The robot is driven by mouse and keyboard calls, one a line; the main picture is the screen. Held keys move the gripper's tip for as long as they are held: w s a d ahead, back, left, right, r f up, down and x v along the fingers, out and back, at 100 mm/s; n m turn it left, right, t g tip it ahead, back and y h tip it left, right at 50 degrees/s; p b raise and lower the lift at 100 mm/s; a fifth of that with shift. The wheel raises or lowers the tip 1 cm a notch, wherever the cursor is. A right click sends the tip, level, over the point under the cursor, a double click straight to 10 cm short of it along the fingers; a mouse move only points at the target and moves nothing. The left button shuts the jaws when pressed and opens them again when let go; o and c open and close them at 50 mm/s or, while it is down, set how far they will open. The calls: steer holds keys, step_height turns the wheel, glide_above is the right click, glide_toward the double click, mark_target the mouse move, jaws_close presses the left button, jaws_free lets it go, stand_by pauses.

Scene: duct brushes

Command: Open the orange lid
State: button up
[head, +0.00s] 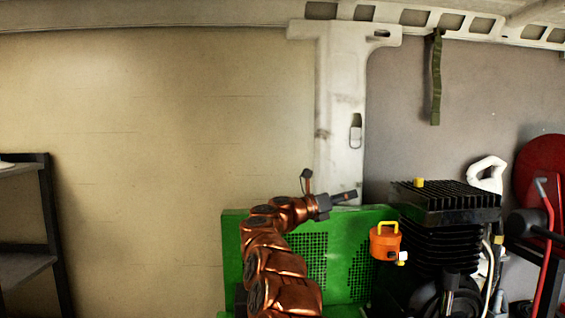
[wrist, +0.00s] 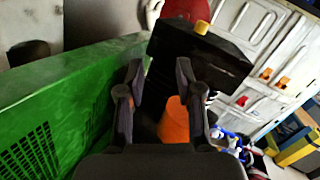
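The orange lid (head: 385,243), with a yellow handle on top, shows in the head view in front of the black finned machine, at the right of the green panel. In the wrist view an orange shape (wrist: 174,122), likely the same part, sits low between my fingers and is partly hidden by the right one. My gripper (head: 350,195) is above and to the left of the lid in the head view, apart from it. In the wrist view my gripper (wrist: 160,75) has its two dark fingers spread, with nothing held between them.
The black finned machine (head: 445,205) with a yellow cap (head: 419,182) stands right of the lid. The green panel (head: 345,260) lies behind my arm. A red reel (head: 540,175) is at the far right, and a dark shelf (head: 48,215) at the left.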

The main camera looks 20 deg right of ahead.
steer(key=w+a+r+n+t+y, duration=0.3)
steer(key=w+a+r+n+t, duration=0.2)
steer(key=a+n+t, duration=0.2)
steer(key=w+a+r+n+t+y+p, duration=0.1)
steer(key=w+a+r+n+t+y, duration=0.2)
steer(key=w+a+r+n+t, duration=0.2)
steer(key=shift+w+a+n+t, duration=0.8)
steer(key=shift+a+n+t, duration=0.7)
steer(key=shift+n, duration=0.5)
steer(key=shift+f, duration=0.1)
